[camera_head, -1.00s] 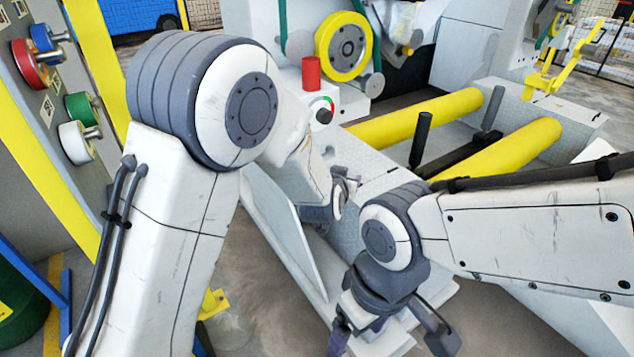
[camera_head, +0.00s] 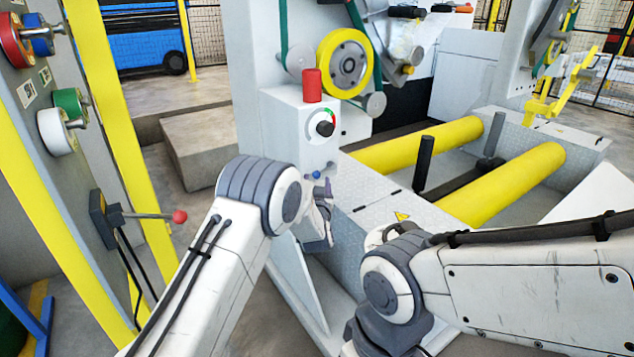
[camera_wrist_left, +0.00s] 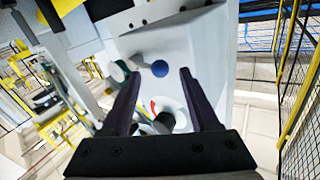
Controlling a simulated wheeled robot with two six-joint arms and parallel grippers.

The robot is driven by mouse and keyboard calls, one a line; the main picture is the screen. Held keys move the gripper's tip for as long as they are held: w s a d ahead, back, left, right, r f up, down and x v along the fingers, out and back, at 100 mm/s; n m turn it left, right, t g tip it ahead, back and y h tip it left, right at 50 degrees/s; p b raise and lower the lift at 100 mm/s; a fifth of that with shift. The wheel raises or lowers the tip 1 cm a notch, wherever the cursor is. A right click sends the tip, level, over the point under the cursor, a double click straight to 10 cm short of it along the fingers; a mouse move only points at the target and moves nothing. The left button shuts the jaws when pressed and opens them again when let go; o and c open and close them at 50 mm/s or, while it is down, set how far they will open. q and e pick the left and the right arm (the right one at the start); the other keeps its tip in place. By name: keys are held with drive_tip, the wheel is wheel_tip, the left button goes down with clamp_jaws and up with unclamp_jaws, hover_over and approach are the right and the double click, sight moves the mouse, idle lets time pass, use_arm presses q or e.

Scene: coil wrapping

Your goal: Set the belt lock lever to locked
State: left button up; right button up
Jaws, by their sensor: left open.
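A short lever with a blue ball knob (camera_head: 317,175) sticks out low on the front of the white control box (camera_head: 290,135). It also shows in the left wrist view, with its blue ball (camera_wrist_left: 160,69) on a pale rod. My left gripper (camera_head: 323,197) is just below the box, close to the knob and partly hidden by my wrist. In the left wrist view my open left gripper (camera_wrist_left: 160,74) has its dark fingers apart, with the blue ball in line between the tips. Contact cannot be told. My right gripper is out of view below the picture.
The box carries a black dial knob (camera_head: 325,128) and a red cylinder (camera_head: 312,85). A red-knobbed lever (camera_head: 179,216) sticks out from the left panel. Yellow rollers (camera_head: 505,185) lie to the right. My right arm crosses the lower right.

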use_arm(q)
drive_tip(key=shift+w, duration=1.05)
clamp_jaws()
idle(0.7)
